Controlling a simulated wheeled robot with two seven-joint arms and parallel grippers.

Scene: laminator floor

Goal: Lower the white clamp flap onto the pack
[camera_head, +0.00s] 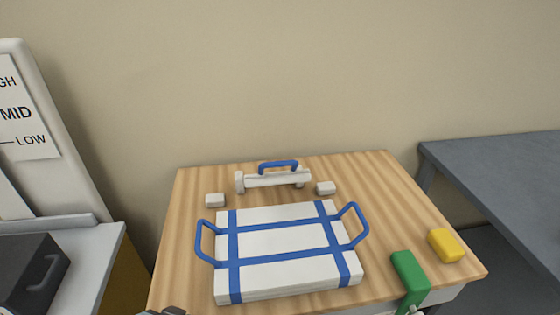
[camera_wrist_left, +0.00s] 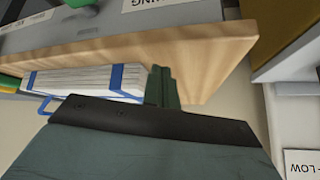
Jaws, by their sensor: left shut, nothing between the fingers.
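The white clamp flap (camera_head: 272,180) is a bar with a blue handle (camera_head: 278,166) on top, at the back of the wooden table. It stands behind the pack, apart from it. The pack (camera_head: 285,240) is a flat white stack with blue straps and a blue loop handle at each side. The pack also shows from the side in the left wrist view (camera_wrist_left: 85,80). My left gripper (camera_wrist_left: 164,80) is shut and empty, beside the table edge near the pack. In the head view only a dark bit of it shows at the bottom edge. My right gripper is not in view.
Two small white blocks (camera_head: 215,200) (camera_head: 326,188) flank the flap. A green lever (camera_head: 408,275) and a yellow block (camera_head: 445,245) are at the table's right. A grey table (camera_head: 500,170) stands at right, a dark box (camera_head: 28,275) on a counter at left.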

